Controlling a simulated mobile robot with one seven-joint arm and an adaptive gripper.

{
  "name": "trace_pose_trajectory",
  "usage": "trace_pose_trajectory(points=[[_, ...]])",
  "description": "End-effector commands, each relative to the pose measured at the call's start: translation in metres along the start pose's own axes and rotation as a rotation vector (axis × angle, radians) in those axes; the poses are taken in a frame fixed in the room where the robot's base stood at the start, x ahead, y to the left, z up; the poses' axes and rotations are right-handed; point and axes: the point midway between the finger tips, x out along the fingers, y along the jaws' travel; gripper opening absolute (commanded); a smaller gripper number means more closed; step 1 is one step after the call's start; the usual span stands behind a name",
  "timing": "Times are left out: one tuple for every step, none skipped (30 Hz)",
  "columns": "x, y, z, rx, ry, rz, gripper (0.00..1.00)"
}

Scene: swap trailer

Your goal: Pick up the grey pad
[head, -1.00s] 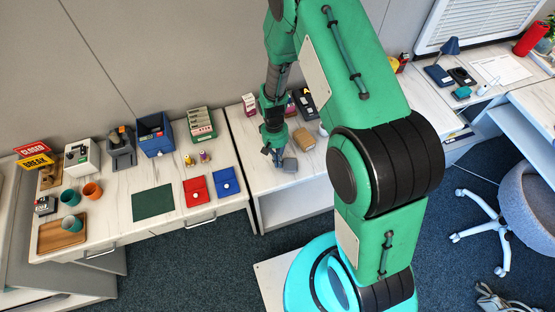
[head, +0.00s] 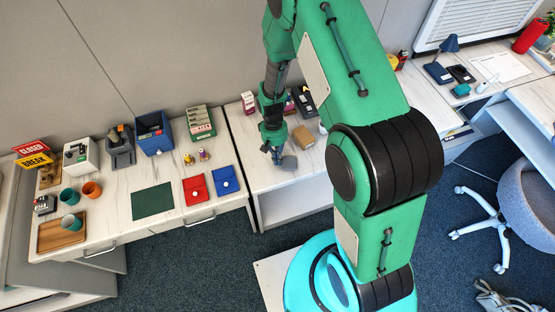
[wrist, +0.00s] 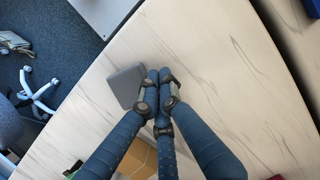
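The grey pad (head: 289,163) lies on the right-hand white counter near its front edge in the head view. In the wrist view the grey pad (wrist: 124,86) lies just left of the fingertips, its right edge partly covered by a finger. My gripper (head: 277,158) is low at the pad's left side in the head view. In the wrist view the fingertips of my gripper (wrist: 159,74) are close together with nothing seen between them. Whether a finger touches the pad I cannot tell.
A brown box (head: 303,137) stands just behind the pad; it shows under the fingers in the wrist view (wrist: 138,158). Dark items (head: 304,103) stand farther back. The left counter holds a green mat (head: 153,201), a red pouch (head: 196,190) and a blue pouch (head: 227,181).

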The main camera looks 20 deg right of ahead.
Motion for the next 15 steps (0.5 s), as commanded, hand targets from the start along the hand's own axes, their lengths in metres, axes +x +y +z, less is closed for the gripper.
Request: trace_pose_trajectory(points=[[-0.001, 0.0, 0.0, 0.0, 0.0, 0.0, 0.0], [-0.002, 0.0, 0.0, 0.0, 0.0, 0.0, 0.0], [-0.003, 0.0, 0.0, 0.0, 0.0, 0.0, 0.0], [-0.004, 0.0, 0.0, 0.0, 0.001, 0.0, 0.0], [-0.006, 0.0, 0.0, 0.0, 0.001, 0.0, 0.0], [-0.008, 0.0, 0.0, 0.0, 0.001, 0.0, 0.0], [-0.01, 0.0, 0.0, 0.0, 0.001, 0.0, 0.0], [-0.013, 0.0, 0.0, 0.0, 0.001, 0.0, 0.0], [-0.017, 0.0, 0.0, 0.0, 0.001, 0.0, 0.0], [-0.02, 0.0, 0.0, 0.0, 0.001, 0.0, 0.0], [-0.023, 0.0, 0.0, 0.0, 0.0, 0.0, 0.0], [-0.028, 0.0, 0.0, 0.0, 0.001, 0.0, 0.0], [-0.032, 0.0, 0.0, 0.0, 0.001, 0.0, 0.0], [-0.036, 0.0, 0.0, 0.0, 0.001, 0.0, 0.0], [-0.042, 0.0, 0.0, 0.0, 0.002, 0.0, 0.0]])
